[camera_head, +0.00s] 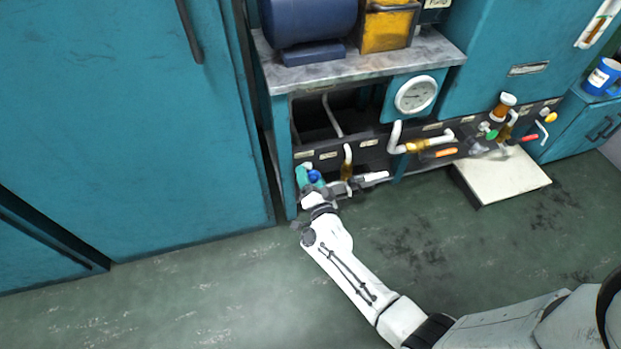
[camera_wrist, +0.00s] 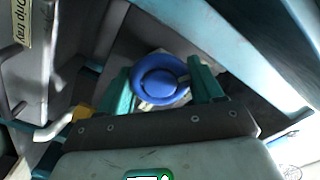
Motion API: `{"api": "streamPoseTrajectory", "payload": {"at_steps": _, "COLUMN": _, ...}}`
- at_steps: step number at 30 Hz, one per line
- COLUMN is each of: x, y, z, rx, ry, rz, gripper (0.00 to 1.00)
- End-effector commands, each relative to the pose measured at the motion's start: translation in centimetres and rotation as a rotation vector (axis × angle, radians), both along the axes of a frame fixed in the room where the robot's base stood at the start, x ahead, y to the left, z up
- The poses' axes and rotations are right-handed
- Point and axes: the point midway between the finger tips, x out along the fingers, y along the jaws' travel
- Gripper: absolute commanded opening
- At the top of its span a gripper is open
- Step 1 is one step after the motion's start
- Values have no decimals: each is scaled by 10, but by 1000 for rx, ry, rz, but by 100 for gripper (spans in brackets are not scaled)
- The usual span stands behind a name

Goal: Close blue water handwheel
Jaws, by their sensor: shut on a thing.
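The blue water handwheel (camera_wrist: 160,80) is a round blue knob with a raised rim and a dished centre. In the wrist view it sits between the two green fingers of my gripper (camera_wrist: 162,86), which are shut on it from both sides. In the head view the handwheel (camera_head: 314,176) shows as a small blue spot low at the left end of the valve panel. My gripper (camera_head: 309,178) is around it there, with my wrist partly hiding that area. The valve body behind the wheel is mostly hidden.
A brass-and-white pipe (camera_head: 347,165) stands just right of the wheel. A pressure gauge (camera_head: 415,95) is above to the right. A teal cabinet (camera_head: 130,120) stands close on the left. A pale plate (camera_head: 500,177) juts out at the right. The green floor in front is clear.

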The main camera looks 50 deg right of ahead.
Motion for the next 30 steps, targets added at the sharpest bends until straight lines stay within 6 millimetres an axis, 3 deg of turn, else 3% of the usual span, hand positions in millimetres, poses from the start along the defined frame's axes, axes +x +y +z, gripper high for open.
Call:
{"api": "streamPoseTrajectory", "payload": {"at_steps": 18, "x": 0, "y": 1, "z": -3, "rx": 485, "ry": -323, "rz": 2, "gripper": 35}}
{"api": "streamPoseTrajectory", "payload": {"at_steps": 30, "x": -1, "y": 1, "z": -3, "rx": 718, "ry": -479, "rz": 2, "gripper": 35}}
